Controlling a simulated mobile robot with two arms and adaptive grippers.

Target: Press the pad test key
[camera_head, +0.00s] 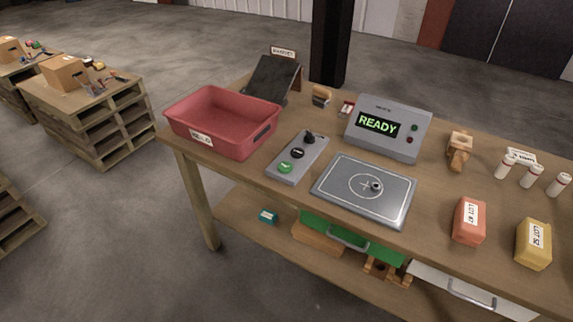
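A grey control box (289,171) lies on the bench between the red bin and the metal pad. It carries a green round key (284,168), a black key (297,153) and a dark raised knob (309,137). Their labels are too small to read, so I cannot tell which is the pad test key. The flat metal pad (342,195) has a circle and cross mark, with a small dark round piece (376,187) near its middle. A grey detector unit (411,140) behind it shows READY in green. Neither of my grippers is in view.
A red bin (212,147) labelled HOLD stands at the bench's left. Orange (468,232) and yellow (533,254) lot blocks and several white cylinders (531,176) are at right. A dark sloped board (270,79) stands behind the bin. Pallets (120,130) stand far left.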

